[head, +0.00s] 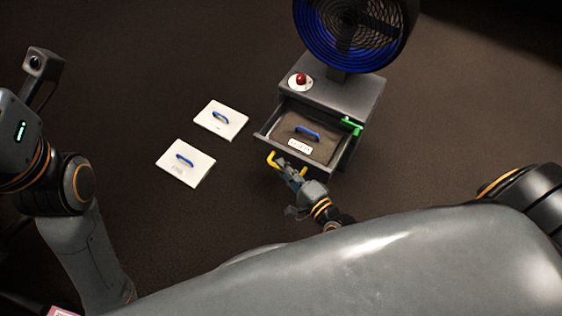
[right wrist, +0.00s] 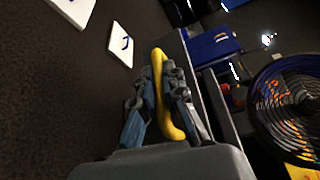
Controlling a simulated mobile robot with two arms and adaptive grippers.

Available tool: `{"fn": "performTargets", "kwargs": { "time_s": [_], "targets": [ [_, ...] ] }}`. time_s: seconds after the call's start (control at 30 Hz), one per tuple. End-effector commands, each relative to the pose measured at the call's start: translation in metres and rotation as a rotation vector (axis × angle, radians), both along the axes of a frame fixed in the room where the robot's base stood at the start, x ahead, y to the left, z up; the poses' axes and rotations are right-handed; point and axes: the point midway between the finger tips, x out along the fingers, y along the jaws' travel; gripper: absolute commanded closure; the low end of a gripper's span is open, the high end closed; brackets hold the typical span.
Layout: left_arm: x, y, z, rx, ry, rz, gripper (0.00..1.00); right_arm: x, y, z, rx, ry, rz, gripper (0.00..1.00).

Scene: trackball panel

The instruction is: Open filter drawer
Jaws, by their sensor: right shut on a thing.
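The filter drawer (head: 263,141) stands pulled out of the grey cabinet (head: 345,97) under a fan. A dark filter (head: 285,134) with a blue handle and a white label lies in it. The yellow drawer handle (head: 272,159) is on the drawer's front. My right gripper (head: 287,172) is at the handle. In the right wrist view, the fingers of my right gripper (right wrist: 162,92) are shut around the yellow handle (right wrist: 158,62). My left arm shows at the left, but its gripper is out of view.
Two white panels with blue handles (head: 232,123) (head: 173,168) lie on the brown floor left of the cabinet. A red button (head: 300,79) and the blue-rimmed fan (head: 325,62) are on top. A green part (head: 351,125) sits at the drawer's right side.

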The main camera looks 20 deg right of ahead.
Motion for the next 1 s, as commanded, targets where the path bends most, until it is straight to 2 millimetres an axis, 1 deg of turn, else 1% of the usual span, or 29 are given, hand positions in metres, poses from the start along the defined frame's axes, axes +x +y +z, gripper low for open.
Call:
{"fn": "performTargets", "kwargs": {
  "time_s": [0.1,0.47,0.5,0.6,0.87,1.0],
  "targets": [
    [0.0008,-0.0006,-0.0007,-0.003,0.008,-0.005,0.63,-0.0027,0.0026,-0.0002,0.000,0.002,0.002,1.00],
    [0.0020,-0.0006,-0.0021,-0.004,0.013,-0.005,0.63,-0.0033,0.0031,-0.0007,-0.001,0.001,0.003,1.00],
    [0.0021,-0.0006,-0.0020,-0.004,0.013,-0.004,0.63,-0.0033,0.0031,-0.0007,-0.001,0.001,0.003,0.85],
    [0.0021,-0.0005,-0.0020,-0.004,0.014,-0.004,0.63,-0.0032,0.0030,-0.0006,-0.001,0.001,0.002,0.66],
    [0.0021,-0.0001,-0.0011,-0.002,0.009,-0.002,0.63,-0.0028,0.0025,-0.0001,-0.001,0.001,0.001,0.66],
    [0.0018,0.0001,-0.0006,-0.001,0.007,-0.001,0.63,-0.0029,0.0023,0.0057,0.002,0.000,-0.001,0.66]
  ]
}}
